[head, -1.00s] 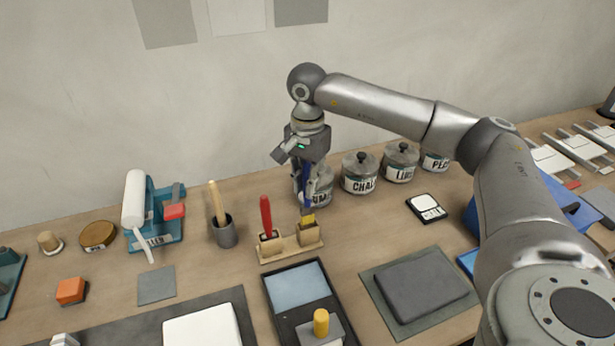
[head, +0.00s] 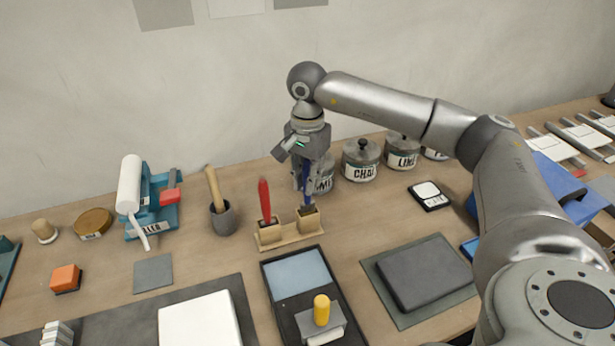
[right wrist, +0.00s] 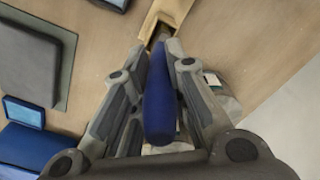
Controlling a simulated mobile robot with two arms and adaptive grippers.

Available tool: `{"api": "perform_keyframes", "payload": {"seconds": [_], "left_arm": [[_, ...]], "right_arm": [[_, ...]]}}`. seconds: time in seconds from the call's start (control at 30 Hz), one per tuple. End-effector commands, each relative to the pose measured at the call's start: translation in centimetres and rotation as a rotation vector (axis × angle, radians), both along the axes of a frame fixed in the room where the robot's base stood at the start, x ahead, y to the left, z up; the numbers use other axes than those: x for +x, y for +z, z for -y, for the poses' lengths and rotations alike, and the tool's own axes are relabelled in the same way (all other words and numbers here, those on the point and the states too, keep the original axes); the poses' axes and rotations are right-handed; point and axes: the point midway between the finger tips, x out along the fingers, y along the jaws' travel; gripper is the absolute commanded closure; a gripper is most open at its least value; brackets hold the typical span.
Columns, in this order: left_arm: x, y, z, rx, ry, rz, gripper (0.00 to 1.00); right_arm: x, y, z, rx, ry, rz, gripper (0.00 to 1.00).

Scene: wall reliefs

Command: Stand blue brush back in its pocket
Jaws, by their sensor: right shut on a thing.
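The blue brush (head: 307,192) is upright in my right gripper (head: 306,182), which is shut on its handle. In the right wrist view the blue handle (right wrist: 160,95) lies between the two fingers of the gripper (right wrist: 164,60). The brush's lower end is inside the right pocket of the wooden holder (head: 290,239), and its bristles are hidden there. Whether it touches the pocket floor cannot be told. The pocket (right wrist: 168,12) also shows at the top of the right wrist view. My left gripper is not in view.
A red-handled brush (head: 264,199) stands in the holder's left pocket. Several lidded jars (head: 361,160) stand close behind my gripper. A pestle in a grey mortar (head: 224,219) is to the left. A dark tray (head: 269,291) lies in front of the holder.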

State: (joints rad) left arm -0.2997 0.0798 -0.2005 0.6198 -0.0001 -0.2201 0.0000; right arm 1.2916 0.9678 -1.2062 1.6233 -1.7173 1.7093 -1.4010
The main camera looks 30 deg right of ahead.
Motion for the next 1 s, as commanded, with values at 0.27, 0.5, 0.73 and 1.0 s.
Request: {"api": "perform_keyframes", "payload": {"seconds": [0.27, 0.5, 0.73, 1.0], "left_arm": [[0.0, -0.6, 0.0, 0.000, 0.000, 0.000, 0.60], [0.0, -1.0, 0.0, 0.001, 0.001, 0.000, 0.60], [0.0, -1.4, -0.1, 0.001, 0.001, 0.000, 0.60], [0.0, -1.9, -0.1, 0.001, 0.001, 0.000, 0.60]], "right_arm": [[0.0, -0.7, 0.0, 0.000, 0.000, 0.000, 1.00], [0.0, -1.3, 0.0, 0.000, 0.000, 0.000, 1.00], [0.0, -1.9, 0.0, 0.000, 0.000, 0.000, 1.00], [0.0, -2.6, 0.0, 0.000, 0.000, 0.000, 1.00]]}}
